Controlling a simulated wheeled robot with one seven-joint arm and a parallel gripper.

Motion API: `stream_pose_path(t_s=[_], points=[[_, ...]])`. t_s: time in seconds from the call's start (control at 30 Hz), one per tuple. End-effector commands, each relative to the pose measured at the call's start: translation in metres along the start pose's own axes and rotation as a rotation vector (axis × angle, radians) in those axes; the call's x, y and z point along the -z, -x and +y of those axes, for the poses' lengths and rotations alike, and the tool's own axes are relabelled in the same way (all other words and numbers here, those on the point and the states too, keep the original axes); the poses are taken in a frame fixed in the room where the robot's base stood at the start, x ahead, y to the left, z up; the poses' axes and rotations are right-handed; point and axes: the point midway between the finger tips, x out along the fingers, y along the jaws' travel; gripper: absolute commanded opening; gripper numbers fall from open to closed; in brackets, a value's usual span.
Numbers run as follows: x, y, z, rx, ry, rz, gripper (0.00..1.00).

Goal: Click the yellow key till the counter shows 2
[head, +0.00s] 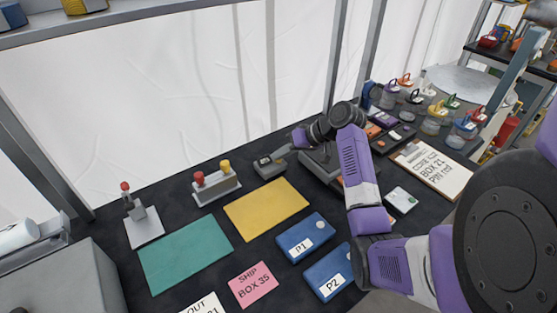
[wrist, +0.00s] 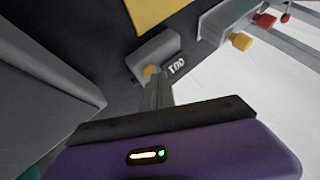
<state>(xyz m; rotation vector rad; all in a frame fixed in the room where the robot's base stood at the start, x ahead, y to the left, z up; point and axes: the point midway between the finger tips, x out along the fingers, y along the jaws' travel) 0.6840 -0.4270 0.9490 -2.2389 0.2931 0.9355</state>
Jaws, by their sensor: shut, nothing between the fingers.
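The small grey counter box (head: 266,168) stands on the dark table, right of the switch block and behind the yellow mat. In the wrist view, the counter box (wrist: 158,52) has a round yellow key (wrist: 150,71) and white digits beside it. The digits appear upside down and seem to read 001. My gripper (head: 285,151) is shut and empty, reaching to the box from the right. In the wrist view, my gripper's closed fingertips (wrist: 154,80) are right at the yellow key and partly cover it. I cannot tell whether they touch or press it.
A switch block (head: 217,187) with a red and a yellow knob stands left of the counter box. A yellow mat (head: 265,208) and a green mat (head: 185,254) lie in front. A grey device (head: 322,172) is close on the right, under my arm.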

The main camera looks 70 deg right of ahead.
Motion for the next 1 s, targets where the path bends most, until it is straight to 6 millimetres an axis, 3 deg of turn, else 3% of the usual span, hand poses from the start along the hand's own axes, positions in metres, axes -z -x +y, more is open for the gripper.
stream_pose_path(t_s=[0.57,1.0], points=[[-0.002,-0.003,0.002,0.0,-0.001,-0.002,0.0],[0.007,0.01,-0.008,0.001,0.0,-0.002,0.0]])
